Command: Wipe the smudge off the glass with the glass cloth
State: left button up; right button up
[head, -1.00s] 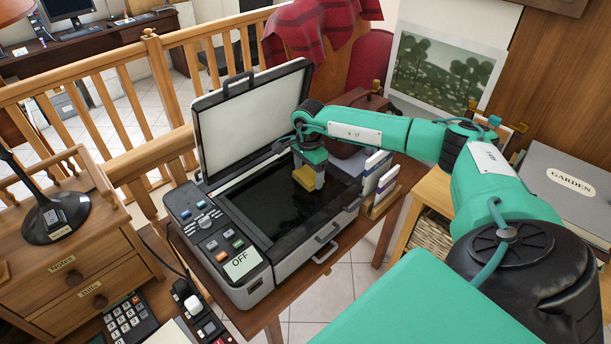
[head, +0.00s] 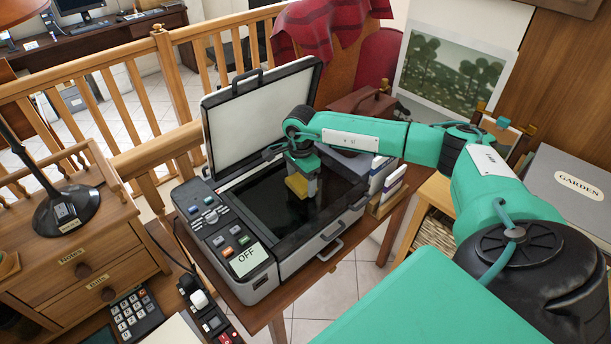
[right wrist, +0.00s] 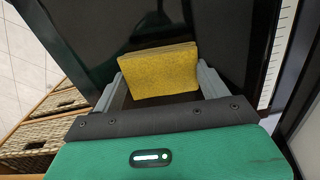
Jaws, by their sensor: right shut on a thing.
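The copier's dark glass (head: 270,210) lies flat under its raised lid (head: 260,118). My right gripper (head: 302,186) is over the glass, toward its far right part. It is shut on the yellow glass cloth (head: 297,186), which is a folded pad. In the right wrist view the cloth (right wrist: 158,70) sits between the two grey fingers, with the black glass (right wrist: 195,22) beyond it. I cannot tell whether the cloth touches the glass. I cannot make out a smudge in either view. My left gripper is not in view.
The control panel with an OFF display (head: 249,259) is left of the glass. Upright books (head: 388,180) stand close to the copier's right side. A wooden cabinet with a lamp (head: 66,207) is at the left, and a wooden railing (head: 150,110) runs behind.

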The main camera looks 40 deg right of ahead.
aim_at(288, 197)
jog(key=shift+s+a, duration=0.1)
jog(key=shift+a, duration=1.2)
jog(key=shift+s+a+f, duration=0.1)
jog(key=shift+s+a, duration=0.05)
jog(key=shift+a, duration=1.2)
jog(key=shift+r+p, duration=0.45)
jog(key=shift+r, duration=0.4)
jog(key=shift+r+p, duration=1.05)
jog(key=shift+r, duration=1.65)
